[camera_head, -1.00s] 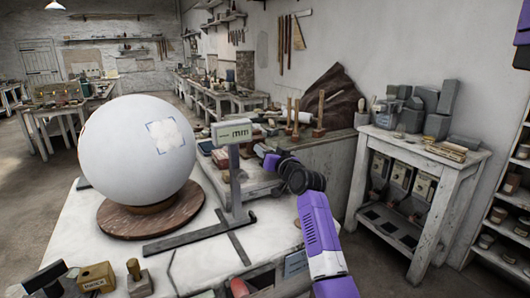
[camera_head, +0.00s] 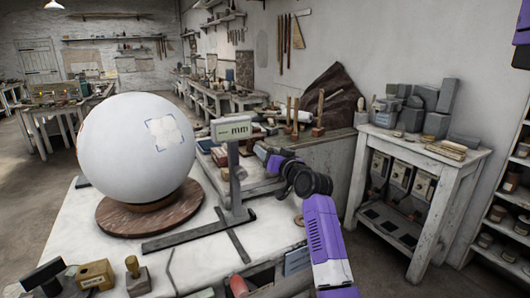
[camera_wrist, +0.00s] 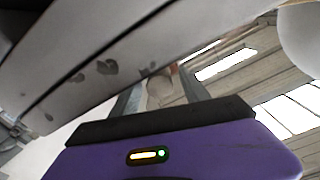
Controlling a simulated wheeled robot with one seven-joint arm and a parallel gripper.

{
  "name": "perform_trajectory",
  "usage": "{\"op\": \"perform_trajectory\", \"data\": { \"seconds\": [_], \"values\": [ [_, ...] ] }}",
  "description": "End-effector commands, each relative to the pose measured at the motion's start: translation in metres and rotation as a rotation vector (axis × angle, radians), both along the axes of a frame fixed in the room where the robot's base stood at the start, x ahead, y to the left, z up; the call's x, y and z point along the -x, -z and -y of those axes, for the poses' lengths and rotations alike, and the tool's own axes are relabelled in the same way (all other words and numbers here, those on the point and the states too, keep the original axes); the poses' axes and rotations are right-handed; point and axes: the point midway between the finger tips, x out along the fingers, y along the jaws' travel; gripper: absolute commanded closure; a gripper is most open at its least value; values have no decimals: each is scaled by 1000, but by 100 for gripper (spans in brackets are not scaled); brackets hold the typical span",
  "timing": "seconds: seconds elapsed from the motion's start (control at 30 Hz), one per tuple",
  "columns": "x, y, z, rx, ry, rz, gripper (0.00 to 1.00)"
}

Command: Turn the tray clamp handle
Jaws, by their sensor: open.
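In the wrist view my gripper (camera_wrist: 160,96) shows two grey fingers standing apart, so it is open. A small pale brownish piece (camera_wrist: 160,88) shows between or beyond the fingers; I cannot tell whether it is the tray clamp handle or whether a finger touches it. In the head view my purple arm reaches from the bottom right up toward the right side of the white bench (camera_head: 95,245). The gripper itself cannot be made out there. I cannot identify the tray clamp handle for certain in the head view.
A large white sphere (camera_head: 125,150) rests on a round brown base (camera_head: 125,222) on the bench. A grey gauge stand (camera_head: 233,175) stands between it and my arm. A side table (camera_head: 430,158) with grey blocks is at right. Long pale edges (camera_wrist: 95,75) pass close to the fingers.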

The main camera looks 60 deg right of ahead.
Motion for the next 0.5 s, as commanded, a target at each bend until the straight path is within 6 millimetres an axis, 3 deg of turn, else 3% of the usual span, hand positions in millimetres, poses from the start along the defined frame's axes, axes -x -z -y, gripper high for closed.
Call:
{"op": "perform_trajectory", "data": {
  "seconds": [0.2,0.5],
  "values": [
    [28,2,-17,0,1,1,46],
    [43,0,-27,0,0,1,46]
  ]
}}
